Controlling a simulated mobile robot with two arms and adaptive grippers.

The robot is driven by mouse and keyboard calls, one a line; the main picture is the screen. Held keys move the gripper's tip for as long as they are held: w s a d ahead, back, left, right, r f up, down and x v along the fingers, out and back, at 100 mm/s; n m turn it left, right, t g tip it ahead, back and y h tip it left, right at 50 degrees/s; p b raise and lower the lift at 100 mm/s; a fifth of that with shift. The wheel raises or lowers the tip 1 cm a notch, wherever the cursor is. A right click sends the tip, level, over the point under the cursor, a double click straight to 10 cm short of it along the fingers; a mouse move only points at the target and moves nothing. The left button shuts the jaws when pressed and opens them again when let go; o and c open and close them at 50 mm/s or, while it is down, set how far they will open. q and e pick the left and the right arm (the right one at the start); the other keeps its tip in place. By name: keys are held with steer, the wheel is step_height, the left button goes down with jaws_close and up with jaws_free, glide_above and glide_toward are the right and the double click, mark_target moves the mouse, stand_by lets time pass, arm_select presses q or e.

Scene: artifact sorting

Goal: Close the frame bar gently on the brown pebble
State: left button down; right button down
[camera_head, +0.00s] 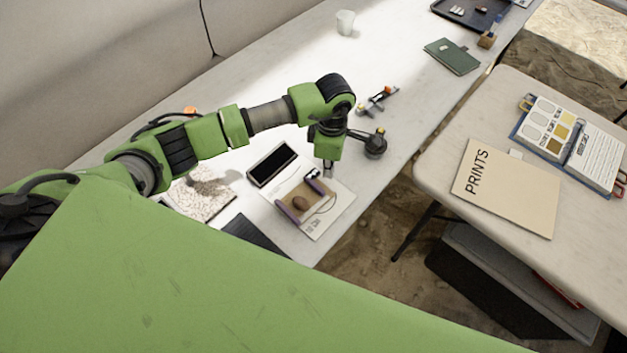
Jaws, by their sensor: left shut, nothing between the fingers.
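The brown pebble (300,203) lies on the tan bed of a small frame on a white sheet (338,203). The frame has two purple bars, a near-left bar (287,211) beside the pebble and a far-right bar (321,185) with a clear gap between it and the pebble. My left gripper (329,171) points down, shut and empty, just beyond the far-right bar. I cannot tell whether its tips touch the bar. My right gripper is not in view.
A black-screened device (272,164) lies at the sheet's left edge. A dark keyboard-like pad (250,238) and a speckled sheet (200,197) lie farther left. A small tool with an orange part (379,99) stands beyond my arm. A second table holds a PRINTS folder (508,190).

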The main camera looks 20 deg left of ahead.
mark_target(308, 199)
arm_select(q)
steer(key=shift+f+b, duration=0.55)
steer(key=shift+f, duration=0.15)
steer(key=shift+f+b, duration=1.25)
steer(key=shift+f, duration=0.1)
steer(key=shift+r, duration=0.4)
steer(key=shift+s+a+p, duration=0.3)
steer(key=shift+s+p, duration=0.15)
steer(key=shift+s, duration=0.2)
steer(key=shift+s+a+p, duration=0.3)
steer(key=shift+s+p, duration=0.1)
steer(key=shift+s, duration=0.25)
stand_by(0.5)
steer(key=shift+s+a+p, duration=0.25)
steer(key=shift+s+a, duration=0.05)
steer(key=shift+s, duration=0.35)
steer(key=shift+s+a+p, duration=0.3)
steer(key=shift+s, duration=0.4)
steer(key=shift+s+a+p, duration=0.25)
steer(key=shift+s+a, duration=0.05)
steer(key=shift+s, duration=0.35)
stand_by(1.8)
